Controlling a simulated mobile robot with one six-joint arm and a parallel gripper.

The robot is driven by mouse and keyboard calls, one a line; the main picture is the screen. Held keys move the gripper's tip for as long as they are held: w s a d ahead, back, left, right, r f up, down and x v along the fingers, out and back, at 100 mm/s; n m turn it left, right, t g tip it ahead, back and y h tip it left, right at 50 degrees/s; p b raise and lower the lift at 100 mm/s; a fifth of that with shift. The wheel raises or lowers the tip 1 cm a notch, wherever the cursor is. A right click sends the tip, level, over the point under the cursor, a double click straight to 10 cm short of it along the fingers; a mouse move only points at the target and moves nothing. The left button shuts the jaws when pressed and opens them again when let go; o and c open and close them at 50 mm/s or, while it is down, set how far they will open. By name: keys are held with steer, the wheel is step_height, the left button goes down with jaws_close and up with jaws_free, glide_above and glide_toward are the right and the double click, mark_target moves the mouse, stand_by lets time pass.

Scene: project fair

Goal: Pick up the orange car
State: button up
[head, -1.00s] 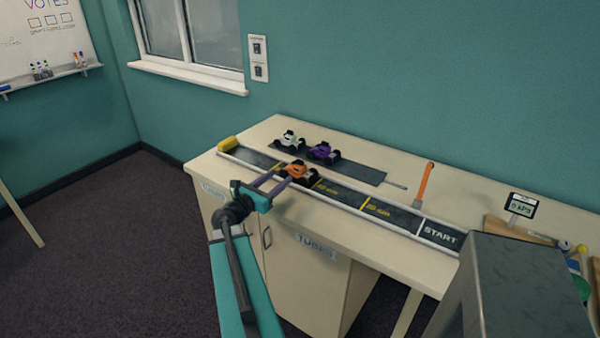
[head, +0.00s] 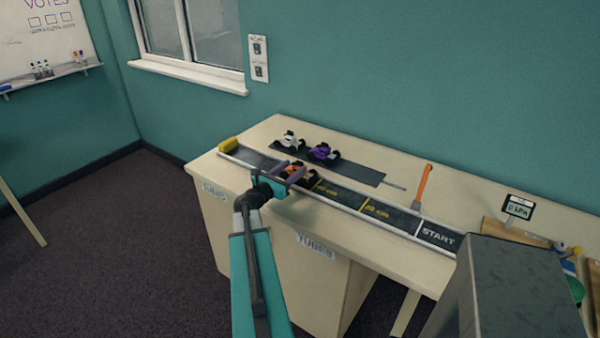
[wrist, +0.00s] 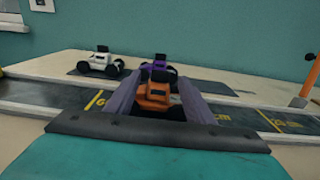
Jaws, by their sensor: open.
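The orange car (wrist: 157,92) sits on the dark track between the two fingers of my gripper (wrist: 160,90) in the wrist view. In the head view the orange car (head: 299,169) is partly hidden behind my gripper (head: 291,171), which reaches over the near edge of the track. My gripper is open, with one finger on each side of the car. I cannot tell whether either finger touches it. The car's lower front is hidden by the gripper's palm edge in the wrist view.
A white car (head: 289,141) and a purple car (head: 323,152) stand on a dark strip (head: 362,173) just behind the track (head: 436,236). A yellow block (head: 228,145) caps the track's left end. An orange-handled tool (head: 424,184) stands upright to the right. The tabletop (head: 262,133) behind is mostly clear.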

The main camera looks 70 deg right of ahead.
mark_target(299, 163)
steer(key=shift+d, duration=0.1)
steer(key=shift+s+d+r+p, duration=0.15)
steer(key=shift+s+d+p, duration=0.05)
steer(key=shift+d+p, duration=0.25)
steer(key=shift+p+x, duration=0.8)
steer(key=shift+x, duration=1.25)
steer(key=shift+c, duration=0.3)
steer(key=c, duration=1.1)
